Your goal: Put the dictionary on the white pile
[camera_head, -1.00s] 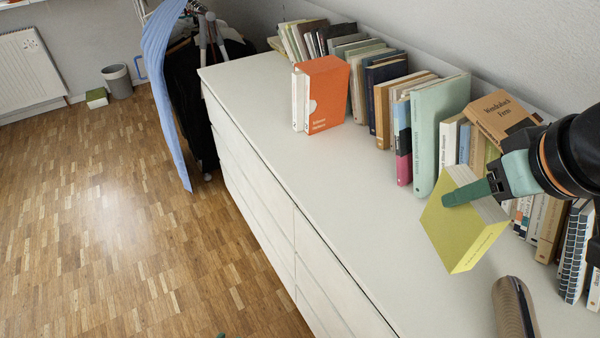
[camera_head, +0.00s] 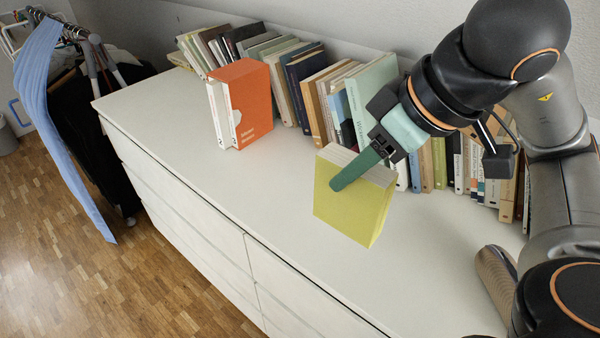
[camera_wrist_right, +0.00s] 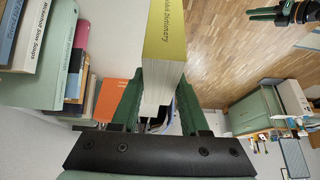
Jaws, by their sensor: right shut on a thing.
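The dictionary (camera_head: 350,205) is a thick yellow book with pale page edges. My right gripper (camera_head: 347,176) is shut on it, with one green finger across its cover. The book hangs tilted, apparently above the white dresser top. In the right wrist view the dictionary (camera_wrist_right: 165,45) sits between the two green fingers, its spine lettering showing.
A row of upright books (camera_head: 305,85) lines the wall behind the dictionary. The dresser top (camera_head: 180,145) is clear at the front and left. A brown ribbed object (camera_head: 495,275) lies at the right. A clothes rack (camera_head: 85,60) stands beyond the far end.

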